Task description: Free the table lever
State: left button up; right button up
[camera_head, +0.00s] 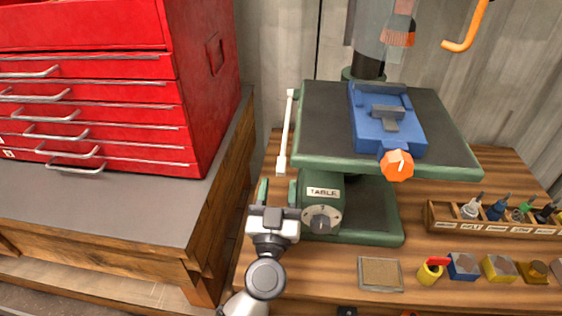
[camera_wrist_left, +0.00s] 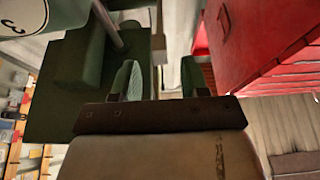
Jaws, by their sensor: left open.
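The drill press's green table (camera_head: 440,135) stands above a wooden bench. A pale lever-like bar (camera_head: 286,130) runs along the table's left edge, with a block at each end. Below the table is a green housing with a "TABLE" label (camera_head: 324,192) and a round dial (camera_head: 321,219). My left gripper (camera_head: 278,190) is open and empty, left of this housing and below the bar's lower end. In the left wrist view, my gripper (camera_wrist_left: 158,78) has its two green fingers spread apart. A pale block (camera_wrist_left: 158,42) shows beyond the gap; I cannot tell whether anything touches it.
A blue vise (camera_head: 365,110) with an orange knob (camera_head: 397,165) sits on the table. A red drawer cabinet (camera_head: 190,60) stands left. A gap separates the two benches.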

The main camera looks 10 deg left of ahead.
aim_at(280, 175)
pick_arm(q)
jog(key=x, duration=0.5)
jog(key=shift+w, duration=0.2)
grip_shut()
